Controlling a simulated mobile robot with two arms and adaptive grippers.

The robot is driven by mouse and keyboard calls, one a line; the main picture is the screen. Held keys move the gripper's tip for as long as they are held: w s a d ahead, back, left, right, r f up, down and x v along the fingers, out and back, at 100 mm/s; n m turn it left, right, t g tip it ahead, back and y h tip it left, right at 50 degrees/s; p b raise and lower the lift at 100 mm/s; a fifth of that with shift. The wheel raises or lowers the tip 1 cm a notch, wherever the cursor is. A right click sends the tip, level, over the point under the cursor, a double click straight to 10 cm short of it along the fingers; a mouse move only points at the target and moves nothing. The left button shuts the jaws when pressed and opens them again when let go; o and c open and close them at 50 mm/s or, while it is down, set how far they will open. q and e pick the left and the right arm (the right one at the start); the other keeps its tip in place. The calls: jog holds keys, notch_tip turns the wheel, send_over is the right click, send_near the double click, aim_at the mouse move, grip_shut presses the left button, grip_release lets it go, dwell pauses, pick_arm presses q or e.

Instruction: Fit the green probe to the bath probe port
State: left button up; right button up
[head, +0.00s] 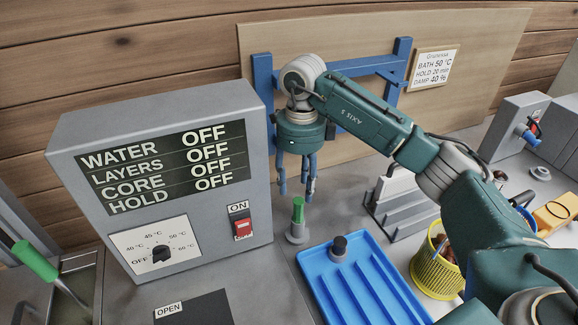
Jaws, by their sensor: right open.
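A small upright piece with a green top (298,210) stands in a round grey base on the counter, right of the grey control box; it looks like the green probe. My right gripper (297,187) is open and empty, pointing down just above and around the line of the green top, apart from it as far as I can tell. Another green-handled piece (36,261) with a thin metal rod leans at the far left, its lower end near a grey basin. I cannot make out the bath probe port for certain. My left gripper is not in view.
The control box (150,115) shows WATER, LAYERS, CORE and HOLD all OFF, with a dial (162,253) and a red switch (243,227). A yellow basket (428,262) stands right.

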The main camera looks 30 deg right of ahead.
aim_at(299, 211)
jog(key=shift+w+d, duration=0.15)
jog(key=shift+d, duration=0.05)
jog(key=shift+f, duration=0.25)
jog(key=f+p, duration=0.1)
jog(key=f, duration=0.5)
jog(key=f+p, duration=0.1)
jog(key=f, duration=0.2)
jog(key=shift+s+p, duration=0.25)
jog(key=shift+p, duration=0.05)
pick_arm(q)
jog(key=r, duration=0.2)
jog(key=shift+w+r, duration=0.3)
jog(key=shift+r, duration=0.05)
pick_arm(e)
jog(key=shift+f, duration=0.35)
grip_shut()
jog(key=c, duration=0.8)
grip_release()
grip_shut()
